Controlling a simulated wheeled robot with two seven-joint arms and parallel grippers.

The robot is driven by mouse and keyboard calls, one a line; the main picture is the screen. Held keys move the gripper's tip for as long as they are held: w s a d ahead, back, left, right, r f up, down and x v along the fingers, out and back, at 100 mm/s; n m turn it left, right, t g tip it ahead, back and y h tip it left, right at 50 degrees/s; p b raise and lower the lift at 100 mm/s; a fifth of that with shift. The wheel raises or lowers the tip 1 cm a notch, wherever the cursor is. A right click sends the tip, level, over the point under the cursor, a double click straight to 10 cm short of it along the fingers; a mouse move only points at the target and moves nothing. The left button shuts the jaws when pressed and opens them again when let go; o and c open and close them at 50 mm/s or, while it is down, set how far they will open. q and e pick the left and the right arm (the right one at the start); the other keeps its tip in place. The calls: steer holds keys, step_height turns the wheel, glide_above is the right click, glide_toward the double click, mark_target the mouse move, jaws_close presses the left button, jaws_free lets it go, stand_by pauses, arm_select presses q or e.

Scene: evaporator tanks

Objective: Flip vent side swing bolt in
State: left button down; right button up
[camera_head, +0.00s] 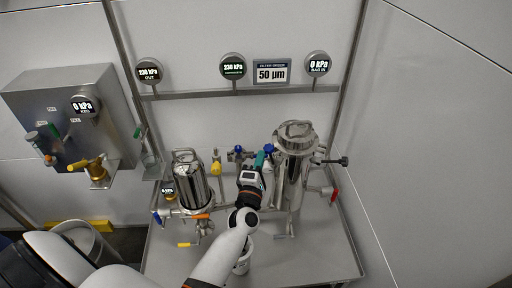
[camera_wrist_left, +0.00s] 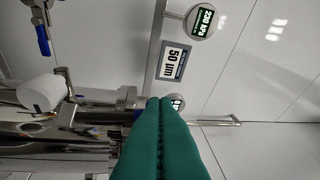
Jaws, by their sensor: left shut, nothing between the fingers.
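The tall steel filter housing (camera_head: 295,165) stands on the right of the bench with its round lid (camera_head: 296,131) on top. A bolt with a dark knob (camera_head: 343,161) sticks out level from the housing's right side, just below the lid. I cannot tell which bolt is the vent side one. My left gripper (camera_head: 260,158) is at the housing's left side, near a blue-handled valve (camera_head: 268,149). Its green fingers are shut and empty, and they also show in the left wrist view (camera_wrist_left: 160,104). They hide part of the fittings behind them. My right gripper is not in view.
A shorter steel vessel (camera_head: 192,184) stands to the left on the bench (camera_head: 320,262). Valves with yellow, red and orange handles sit low around both vessels. A gauge rail (camera_head: 190,95) with a 50 µm sign (camera_head: 272,72) runs behind. The bench's front right is clear.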

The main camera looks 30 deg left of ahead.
arm_select(q)
steer(key=shift+w+d+r, duration=0.25)
steer(key=shift+w+r, duration=0.1)
steer(key=shift+w, duration=0.2)
steer(key=shift+w+d+r, duration=0.2)
steer(key=shift+w+r, duration=0.15)
steer(key=shift+w, duration=0.15)
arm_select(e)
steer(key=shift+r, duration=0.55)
arm_select(q)
steer(key=shift+r, duration=0.15)
steer(key=shift+d, duration=0.1)
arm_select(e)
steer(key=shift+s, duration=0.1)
